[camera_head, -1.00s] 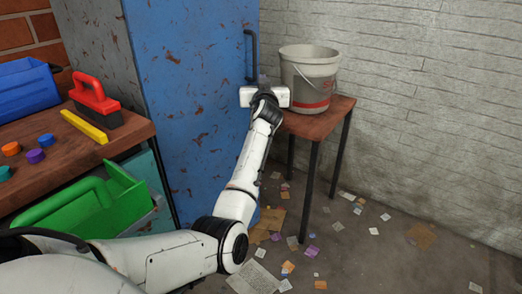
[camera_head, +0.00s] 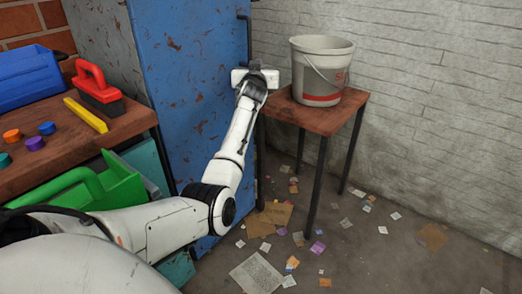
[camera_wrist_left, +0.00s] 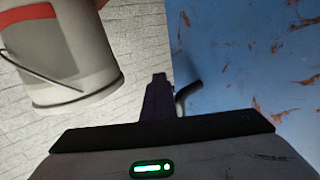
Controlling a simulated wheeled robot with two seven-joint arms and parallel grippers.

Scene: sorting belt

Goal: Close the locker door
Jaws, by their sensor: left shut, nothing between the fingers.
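The locker (camera_head: 105,45) stands at the back left, with a scratched grey side and a rusty blue door (camera_head: 190,100). A dark bar handle (camera_head: 245,28) is at the door's right edge. I cannot tell from here how far the door stands from its frame. My left gripper (camera_head: 251,65) is shut and empty at the door's right edge, just below the handle. In the left wrist view its dark fingers (camera_wrist_left: 159,82) are together, close beside the handle (camera_wrist_left: 187,92), with the blue door (camera_wrist_left: 245,60) to the right. I cannot tell whether they touch. My right gripper is out of view.
A grey bucket (camera_head: 320,62) stands on a small wooden table (camera_head: 325,117) right of my gripper. A workbench (camera_head: 130,122) with a red-handled brush (camera_head: 92,82) and a green caddy (camera_head: 122,188) are at left. Paper scraps litter the floor; the right floor is otherwise open.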

